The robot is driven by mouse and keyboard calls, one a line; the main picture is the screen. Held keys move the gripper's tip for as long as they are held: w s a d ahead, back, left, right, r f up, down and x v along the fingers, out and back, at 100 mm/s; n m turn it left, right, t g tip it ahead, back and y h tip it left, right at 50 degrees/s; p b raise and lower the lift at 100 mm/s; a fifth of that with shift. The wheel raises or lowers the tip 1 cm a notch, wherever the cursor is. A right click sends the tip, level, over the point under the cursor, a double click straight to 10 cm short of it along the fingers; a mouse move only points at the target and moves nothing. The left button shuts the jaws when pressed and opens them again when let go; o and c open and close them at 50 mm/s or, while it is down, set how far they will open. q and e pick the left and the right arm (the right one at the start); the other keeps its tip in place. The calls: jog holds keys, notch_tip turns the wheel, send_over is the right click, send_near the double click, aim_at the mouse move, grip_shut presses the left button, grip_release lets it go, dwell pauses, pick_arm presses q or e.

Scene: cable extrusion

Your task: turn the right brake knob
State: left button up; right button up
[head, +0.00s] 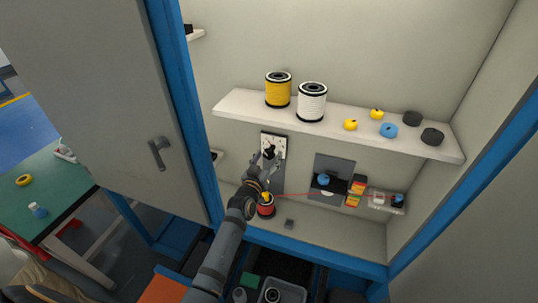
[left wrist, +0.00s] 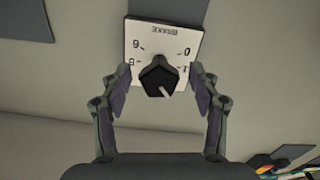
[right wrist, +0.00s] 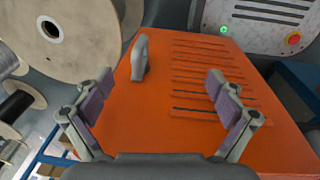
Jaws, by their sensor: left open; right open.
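A white dial plate (head: 280,141) with a dark knob is on the cabinet's back wall below the shelf. The knob's light pointer mark faces low and slightly right. My left gripper (left wrist: 156,74) is open, its fingers on either side of the knob with a gap at each side. In the head view the left gripper (head: 264,165) partly covers the plate. My right gripper (right wrist: 160,78) is open and empty above an orange surface, away from the knob.
A red-and-yellow spool (head: 266,209) is below the arm. The open cabinet door (head: 95,90) stands left. A grey upright handle (right wrist: 140,57) rises from the orange surface (right wrist: 165,135).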

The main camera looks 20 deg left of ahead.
pick_arm(q)
jog(key=shift+w, duration=0.7)
pick_arm(e)
jog(key=shift+f, duration=0.1)
jog(key=shift+a, duration=0.15)
pick_arm(q)
jog(key=c, duration=1.2)
jog(key=shift+o, duration=0.2)
pick_arm(e)
jog(key=shift+a, duration=0.15)
